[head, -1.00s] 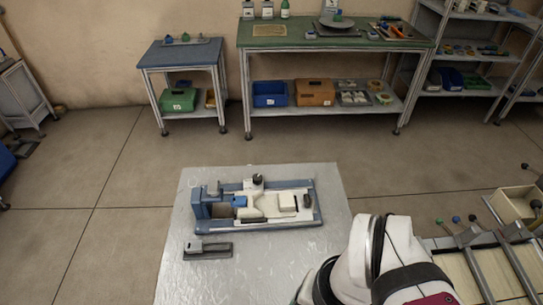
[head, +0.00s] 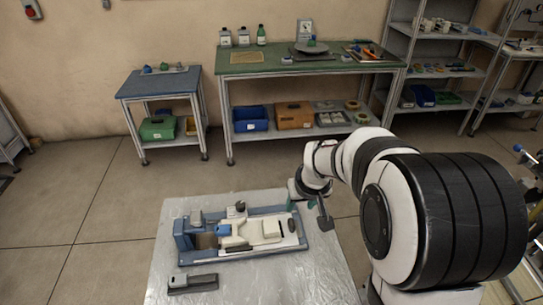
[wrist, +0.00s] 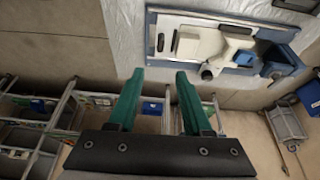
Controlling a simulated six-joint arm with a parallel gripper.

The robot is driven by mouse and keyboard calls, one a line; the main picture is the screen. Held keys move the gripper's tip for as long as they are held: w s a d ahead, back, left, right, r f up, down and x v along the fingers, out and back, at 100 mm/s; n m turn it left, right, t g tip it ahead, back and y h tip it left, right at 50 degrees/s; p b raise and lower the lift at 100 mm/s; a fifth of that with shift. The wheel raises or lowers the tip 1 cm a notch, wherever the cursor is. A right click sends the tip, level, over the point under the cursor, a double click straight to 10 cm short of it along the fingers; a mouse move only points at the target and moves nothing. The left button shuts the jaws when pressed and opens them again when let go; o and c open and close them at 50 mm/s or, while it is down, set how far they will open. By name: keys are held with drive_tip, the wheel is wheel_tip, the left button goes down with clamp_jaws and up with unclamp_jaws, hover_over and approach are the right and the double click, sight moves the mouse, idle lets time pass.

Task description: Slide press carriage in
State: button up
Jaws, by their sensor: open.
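The press (head: 245,235) lies on the silver-grey table (head: 270,280) in the head view. It has a blue base frame with a blue upright block at its left end. A cream carriage (head: 262,231) with a dark knob sits on the base, with a gap between it and the blue block. My gripper (head: 308,204) is near the right end of the press, apparently above and apart from it. In the wrist view, the green fingers of my gripper (wrist: 158,76) are spread and empty. The press carriage (wrist: 200,44) shows there at the upper right, beyond the fingertips.
A dark grey block (head: 192,284) lies on the table in front of the press. A green-topped bench (head: 270,66) with bins and a small blue-topped table (head: 158,84) stand at the back wall. Shelves stand at the back right. The floor between is clear.

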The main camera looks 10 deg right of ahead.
sight(292, 223)
drive_tip(key=x, duration=1.5)
drive_tip(key=shift+s+a, duration=0.1)
drive_tip(key=shift+s, duration=0.05)
drive_tip(key=shift+c, duration=0.2)
clamp_jaws()
idle(0.4)
